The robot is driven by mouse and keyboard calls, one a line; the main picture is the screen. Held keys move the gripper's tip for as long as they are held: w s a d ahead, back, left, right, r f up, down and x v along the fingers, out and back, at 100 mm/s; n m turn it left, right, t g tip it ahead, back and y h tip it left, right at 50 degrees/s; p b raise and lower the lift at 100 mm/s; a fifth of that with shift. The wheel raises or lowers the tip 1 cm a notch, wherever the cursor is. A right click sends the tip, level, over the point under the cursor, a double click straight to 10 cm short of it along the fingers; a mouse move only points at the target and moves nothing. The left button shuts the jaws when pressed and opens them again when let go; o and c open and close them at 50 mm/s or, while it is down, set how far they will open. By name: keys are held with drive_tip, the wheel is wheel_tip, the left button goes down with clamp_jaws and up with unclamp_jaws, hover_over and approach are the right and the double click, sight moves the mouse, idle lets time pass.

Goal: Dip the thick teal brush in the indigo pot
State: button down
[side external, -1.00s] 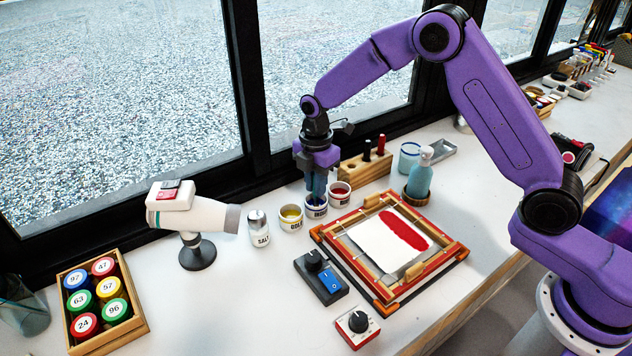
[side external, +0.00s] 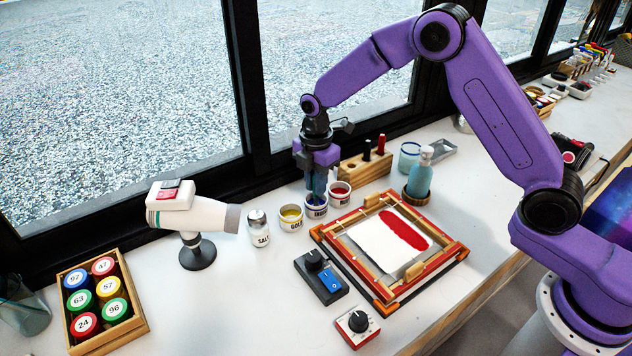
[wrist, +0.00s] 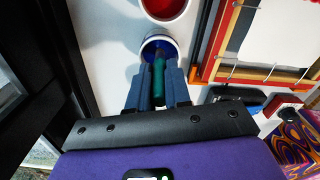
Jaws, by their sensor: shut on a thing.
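My gripper (side external: 318,185) points down over the indigo pot and is shut on the thick teal brush. In the wrist view the teal brush (wrist: 158,82) stands between the two blue-grey fingers, its lower end inside the rim of the indigo pot (wrist: 160,42). The white indigo pot (side external: 316,211) with dark blue paint stands between the gold pot (side external: 291,218) and the red pot (side external: 340,194). The brush tip is hidden in the pot, so its depth cannot be told.
A wooden brush stand (side external: 362,170) with two handles stands behind. A salt jar (side external: 259,230) and a white dryer (side external: 190,215) are to the left. A framed white cloth with a red patch (side external: 385,245) lies front right; a blue-switch box (side external: 321,278) is in front.

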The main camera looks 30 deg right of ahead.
drive_tip(key=shift+r, duration=3.25)
